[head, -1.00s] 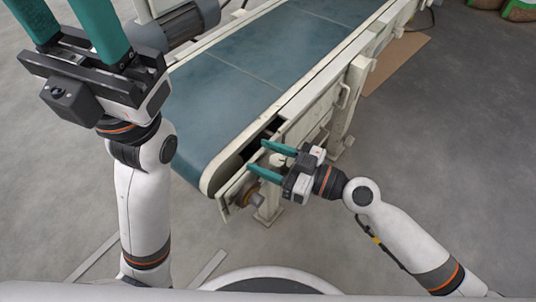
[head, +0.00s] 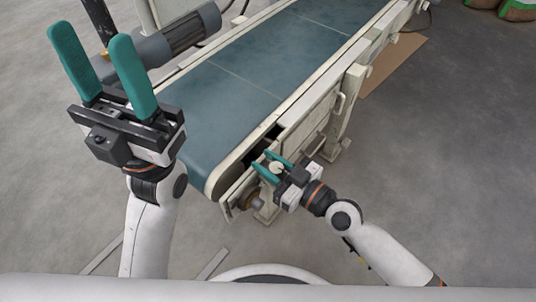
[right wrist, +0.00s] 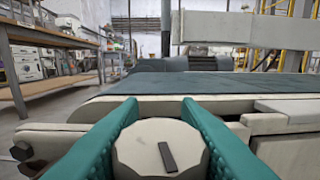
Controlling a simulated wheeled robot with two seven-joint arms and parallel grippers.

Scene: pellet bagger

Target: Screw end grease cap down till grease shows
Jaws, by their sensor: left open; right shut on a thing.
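The end grease cap is a pale many-sided cap (right wrist: 160,148) with a dark bar mark on its face, seen large in the right wrist view. It also shows small and pale in the head view (head: 277,168), at the near end of the conveyor's right side. My right gripper (head: 262,159) is shut on it, with one teal finger on each side of the cap in the right wrist view (right wrist: 160,106). What lies under the cap is hidden, and I see no grease. My left gripper (head: 92,40) is open and empty, raised to the left of the conveyor.
The conveyor's blue-green belt (head: 240,98) runs away to the upper right. A brownish round shaft end (head: 249,199) sticks out just below my right gripper. A grey motor (head: 180,35) stands at the belt's far left side.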

